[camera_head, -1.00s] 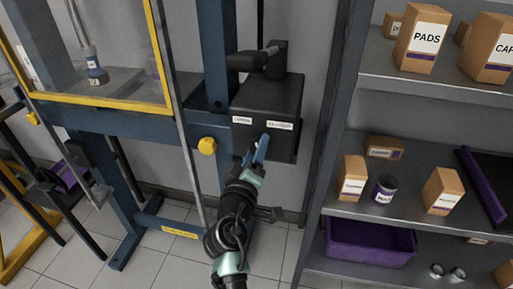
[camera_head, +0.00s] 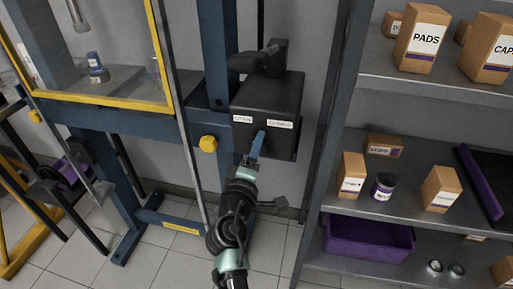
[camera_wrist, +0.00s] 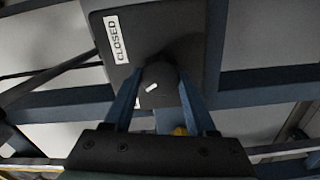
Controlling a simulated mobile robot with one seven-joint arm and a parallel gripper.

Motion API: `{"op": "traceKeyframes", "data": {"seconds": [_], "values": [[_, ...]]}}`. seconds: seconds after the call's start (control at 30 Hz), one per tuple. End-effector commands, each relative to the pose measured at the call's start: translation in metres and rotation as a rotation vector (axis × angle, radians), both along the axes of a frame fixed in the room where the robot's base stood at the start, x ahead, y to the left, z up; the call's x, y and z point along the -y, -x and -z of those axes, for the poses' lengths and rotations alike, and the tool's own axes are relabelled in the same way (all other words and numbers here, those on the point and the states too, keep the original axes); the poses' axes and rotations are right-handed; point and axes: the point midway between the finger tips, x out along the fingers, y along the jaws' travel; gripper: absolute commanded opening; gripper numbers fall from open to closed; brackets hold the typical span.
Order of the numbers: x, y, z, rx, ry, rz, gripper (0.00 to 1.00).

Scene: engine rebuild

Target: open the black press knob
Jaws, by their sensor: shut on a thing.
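The black press knob (camera_wrist: 154,88) sits on the front of a black box (camera_wrist: 150,30) and has a small white mark. In the wrist view it is between the two blue fingers of my gripper (camera_wrist: 158,90), which are shut on it. A white label reading "CLOSED" (camera_wrist: 117,39) is beside the knob and appears turned on its side. In the head view my gripper (camera_head: 257,146) reaches up to the front of the black box (camera_head: 268,98). There the fingers mostly hide the knob.
The box is mounted on the blue press frame (camera_head: 217,60), with a yellow knob (camera_head: 208,143) and a yellow-edged guard (camera_head: 100,100) to the left. A grey shelf (camera_head: 410,198) with boxes, a jar and a purple bin (camera_head: 368,242) stands close on the right.

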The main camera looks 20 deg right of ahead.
Motion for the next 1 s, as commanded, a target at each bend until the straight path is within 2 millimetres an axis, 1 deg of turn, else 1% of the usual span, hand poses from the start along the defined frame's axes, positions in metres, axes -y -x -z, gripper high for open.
{"op": "traceKeyframes", "data": {"seconds": [0.17,0.2,0.33,0.37,0.63,0.73,0.87,1.0], "values": [[0.000,0.000,0.001,-0.001,0.000,-0.001,0.01],[0.000,0.000,0.001,-0.001,0.000,-0.001,0.60],[0.000,0.000,0.001,0.000,-0.001,0.000,0.84],[0.000,0.000,0.001,0.000,-0.001,-0.001,0.87],[0.000,0.000,0.000,0.000,-0.001,0.000,0.87],[-0.003,0.004,0.000,0.001,-0.001,-0.001,0.87],[-0.013,0.017,0.001,-0.002,-0.002,-0.002,0.87],[-0.029,0.041,0.001,-0.002,-0.001,-0.003,0.87]]}}
